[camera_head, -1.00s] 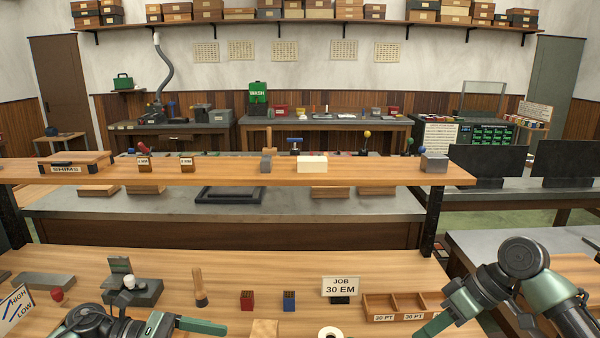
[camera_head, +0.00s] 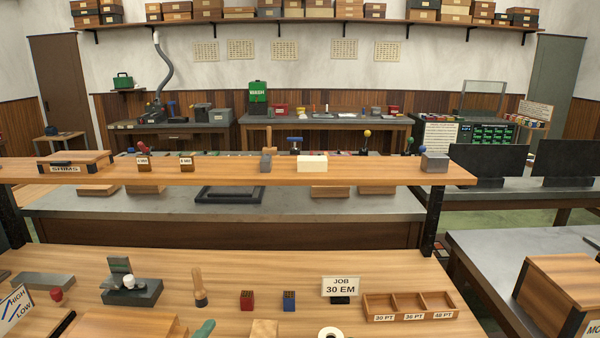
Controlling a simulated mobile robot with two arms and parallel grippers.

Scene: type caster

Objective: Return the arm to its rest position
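Neither of my grippers can be made out in the head view, and no arm link shows over the bench. A rounded green piece (camera_head: 203,329) is cut off by the bottom edge; I cannot tell for sure what it is. The wooden bench top (camera_head: 225,270) in front of me is uncovered by arms. It bears a dark metal block device (camera_head: 133,293), a wood-handled tool (camera_head: 198,287), a red block (camera_head: 247,300), a blue block (camera_head: 289,300) and the "JOB 30 EM" sign (camera_head: 340,287).
A wooden tray with three compartments (camera_head: 410,317) stands at the bench's right. A wooden box (camera_head: 560,295) is at the far right and another wooden piece (camera_head: 130,325) at lower left. A raised shelf (camera_head: 230,173) spans the bench's back.

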